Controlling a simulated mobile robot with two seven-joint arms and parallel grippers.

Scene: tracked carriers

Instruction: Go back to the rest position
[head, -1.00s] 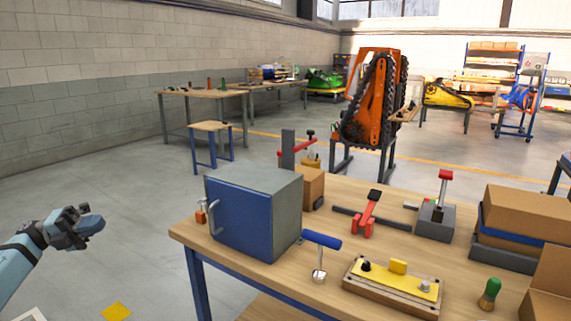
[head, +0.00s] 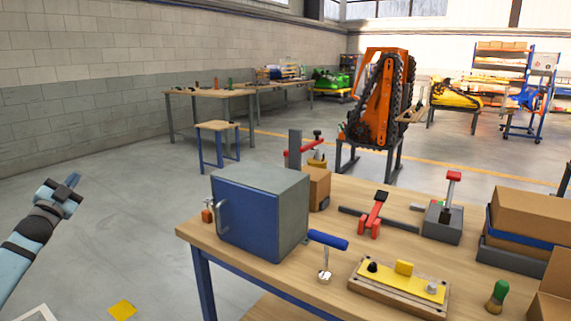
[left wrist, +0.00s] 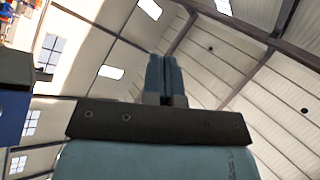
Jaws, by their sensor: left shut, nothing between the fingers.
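My left gripper (head: 72,181) is at the left of the head view, raised over the floor and pointing upward. It is clear of the workbench (head: 222,247), to the left of it. In the left wrist view its two fingers (left wrist: 166,75) are closed together with nothing between them, against the ceiling. My right gripper does not show in either view.
A blue and grey cabinet (head: 248,223) stands at the bench's left corner; its edge also shows in the left wrist view (left wrist: 14,95). Clamps, a yellow-topped fixture (head: 398,284) and cardboard boxes (head: 531,215) fill the bench. The floor (head: 130,225) around my left gripper is open.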

